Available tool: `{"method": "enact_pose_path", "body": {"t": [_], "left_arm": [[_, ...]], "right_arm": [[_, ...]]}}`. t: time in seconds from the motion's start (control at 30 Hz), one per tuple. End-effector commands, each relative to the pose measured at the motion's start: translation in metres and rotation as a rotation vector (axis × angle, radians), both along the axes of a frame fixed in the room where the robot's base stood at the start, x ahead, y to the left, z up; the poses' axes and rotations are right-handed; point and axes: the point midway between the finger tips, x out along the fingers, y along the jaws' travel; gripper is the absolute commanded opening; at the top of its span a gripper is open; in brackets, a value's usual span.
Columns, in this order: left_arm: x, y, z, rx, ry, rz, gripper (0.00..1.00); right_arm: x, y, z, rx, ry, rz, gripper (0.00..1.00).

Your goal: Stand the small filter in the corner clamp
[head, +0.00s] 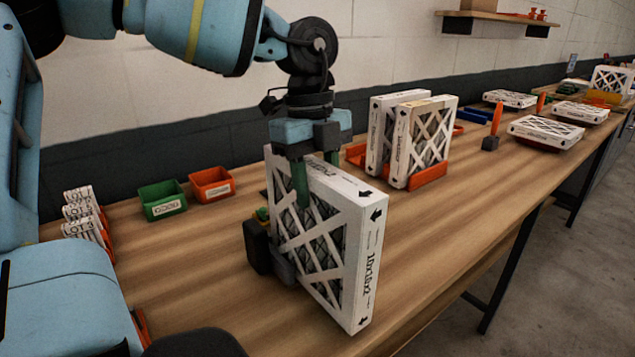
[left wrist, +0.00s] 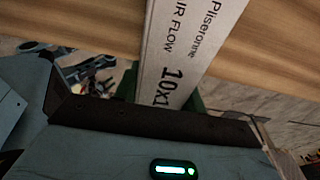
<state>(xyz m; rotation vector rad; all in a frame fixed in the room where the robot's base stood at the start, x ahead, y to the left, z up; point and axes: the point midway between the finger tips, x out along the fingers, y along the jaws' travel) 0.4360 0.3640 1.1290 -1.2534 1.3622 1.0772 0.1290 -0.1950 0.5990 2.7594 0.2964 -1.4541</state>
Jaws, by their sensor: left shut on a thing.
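The small filter (head: 322,240), a white cardboard frame with a lattice face and "10x10x2" on its edge, is upright over the wooden table. My left gripper (head: 312,178) is shut on its top edge, with green fingers on its two faces. The corner clamp (head: 258,247), with dark blocks, is at the filter's lower left, close against it in the picture. I cannot tell whether the filter's bottom rests on the table. In the left wrist view the filter's printed edge (left wrist: 190,45) runs between the fingers (left wrist: 163,98). My right gripper is not in view.
A green bin (head: 162,200) and an orange bin (head: 212,184) stand behind to the left. Two larger filters (head: 425,143) stand in an orange rack (head: 428,176). Flat filters (head: 545,132) lie farther right. The table front right is clear.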

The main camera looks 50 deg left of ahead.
Motion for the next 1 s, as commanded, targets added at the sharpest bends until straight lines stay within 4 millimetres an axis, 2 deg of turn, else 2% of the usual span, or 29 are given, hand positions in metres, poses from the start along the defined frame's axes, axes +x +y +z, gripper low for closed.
{"method": "enact_pose_path", "body": {"t": [0.1, 0.13, 0.3, 0.67, 1.0], "left_arm": [[0.0, 0.0, 0.0, 0.0, -0.001, 0.0, 0.04], [0.0, 0.0, 0.0, 0.0, -0.001, 0.0, 0.42], [0.0, 0.0, 0.0, 0.0, 0.0, 0.0, 0.64], [0.0, 0.001, 0.004, 0.001, -0.002, 0.001, 0.66], [0.001, 0.008, 0.053, 0.001, -0.004, 0.001, 0.66]], "right_arm": [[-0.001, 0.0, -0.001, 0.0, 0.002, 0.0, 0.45], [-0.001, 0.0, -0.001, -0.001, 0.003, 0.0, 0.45], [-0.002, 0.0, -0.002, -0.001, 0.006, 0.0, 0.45], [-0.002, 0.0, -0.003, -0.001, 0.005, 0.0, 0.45], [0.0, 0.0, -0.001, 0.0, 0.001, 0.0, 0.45]]}}
